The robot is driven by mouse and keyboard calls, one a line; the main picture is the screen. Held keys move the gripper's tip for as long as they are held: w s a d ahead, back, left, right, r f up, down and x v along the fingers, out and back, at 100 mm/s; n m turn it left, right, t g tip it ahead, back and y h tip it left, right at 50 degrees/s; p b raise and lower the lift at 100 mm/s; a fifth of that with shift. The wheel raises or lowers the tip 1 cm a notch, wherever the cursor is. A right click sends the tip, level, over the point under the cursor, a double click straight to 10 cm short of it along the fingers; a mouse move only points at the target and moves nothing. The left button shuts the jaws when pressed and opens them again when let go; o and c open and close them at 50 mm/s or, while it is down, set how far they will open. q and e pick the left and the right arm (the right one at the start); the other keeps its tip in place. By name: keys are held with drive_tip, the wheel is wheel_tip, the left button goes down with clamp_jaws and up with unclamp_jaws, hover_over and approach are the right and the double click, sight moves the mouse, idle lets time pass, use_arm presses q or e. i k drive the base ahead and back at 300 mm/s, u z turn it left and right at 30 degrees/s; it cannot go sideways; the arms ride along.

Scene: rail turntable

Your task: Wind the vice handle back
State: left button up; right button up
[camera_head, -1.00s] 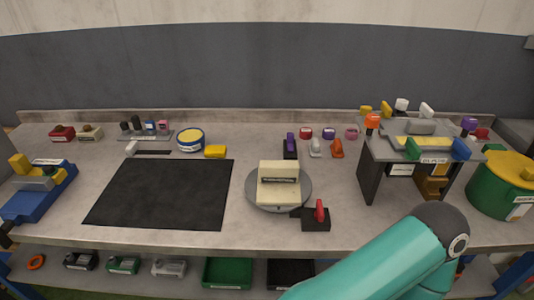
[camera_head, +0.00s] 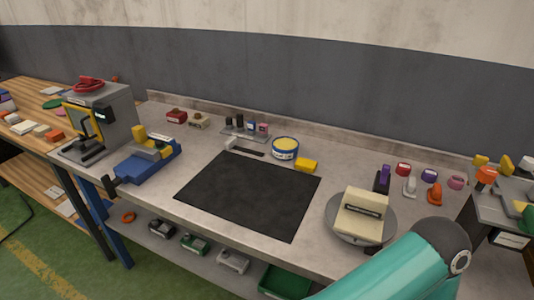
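A blue vice (camera_head: 147,163) sits at the left end of the grey workbench, with a yellow block (camera_head: 140,135) and a grey part on top. Its dark handle (camera_head: 109,186) sticks out at the near left end, by the bench's front edge. A teal arm of mine fills the lower right of the head view. Its gripper is outside the frame, and no other arm shows. Neither gripper is near the vice in this view.
A grey machine with a red handwheel (camera_head: 88,84) stands left of the vice. A black mat (camera_head: 250,193) covers the bench middle. A round turntable (camera_head: 346,235) with a cream block is at right. A blue-and-yellow tin (camera_head: 285,148) and small parts line the back.

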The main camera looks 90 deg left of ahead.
sight(109, 186)
drive_tip(key=u, duration=0.15)
drive_tip(key=i, duration=0.3)
drive_tip(key=u, duration=3.15)
drive_tip(key=i, duration=0.25)
drive_tip(key=u, duration=1.05)
drive_tip(key=k, duration=0.45)
drive_tip(key=u, duration=0.5)
drive_tip(key=i, duration=1.5)
drive_tip(key=z, duration=0.5)
